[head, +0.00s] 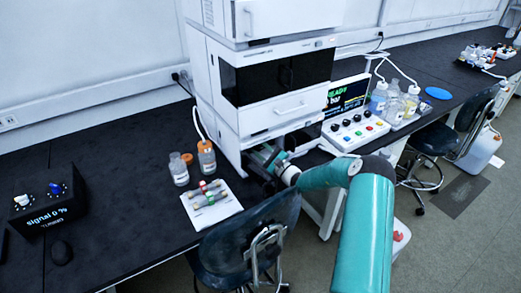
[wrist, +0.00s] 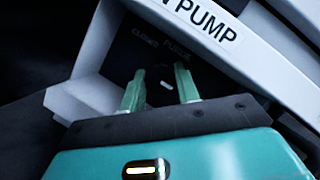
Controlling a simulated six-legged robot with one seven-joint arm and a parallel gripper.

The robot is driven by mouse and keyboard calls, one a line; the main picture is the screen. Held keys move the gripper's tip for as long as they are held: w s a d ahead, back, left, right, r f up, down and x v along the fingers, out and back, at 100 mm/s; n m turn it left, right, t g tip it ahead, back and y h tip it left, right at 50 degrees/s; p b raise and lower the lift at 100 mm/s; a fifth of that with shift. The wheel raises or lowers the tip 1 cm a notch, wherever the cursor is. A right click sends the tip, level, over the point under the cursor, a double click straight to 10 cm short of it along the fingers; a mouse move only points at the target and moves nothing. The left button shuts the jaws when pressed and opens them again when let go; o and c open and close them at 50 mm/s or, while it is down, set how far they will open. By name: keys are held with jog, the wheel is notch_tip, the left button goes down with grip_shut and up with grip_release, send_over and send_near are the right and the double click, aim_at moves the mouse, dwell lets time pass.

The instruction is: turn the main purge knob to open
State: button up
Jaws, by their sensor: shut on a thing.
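In the wrist view, the main purge knob (wrist: 165,86) is a dark shape with a short white mark, set on a dark panel below a white strip lettered PUMP. Small faint lettering, partly legible as PURGE, shows just above it. My gripper (wrist: 159,74) has its two green fingers on either side of the knob, shut on it. In the head view, my gripper (head: 266,158) reaches in at the base of the white instrument stack (head: 270,122); the knob is hidden there. The exact angle of the knob is hard to tell.
A white tray (head: 222,216) with small items and two bottles (head: 179,170) stand left of the stack. A control box with knobs and buttons (head: 352,143) stands to the right. A dark chair (head: 240,240) stands in front of the bench. A black signal box (head: 45,205) sits far left.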

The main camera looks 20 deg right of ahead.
jog(key=o, duration=0.7)
jog(key=v, duration=0.7)
jog(key=shift+s+d+f, duration=0.1)
jog(key=shift+s, duration=0.15)
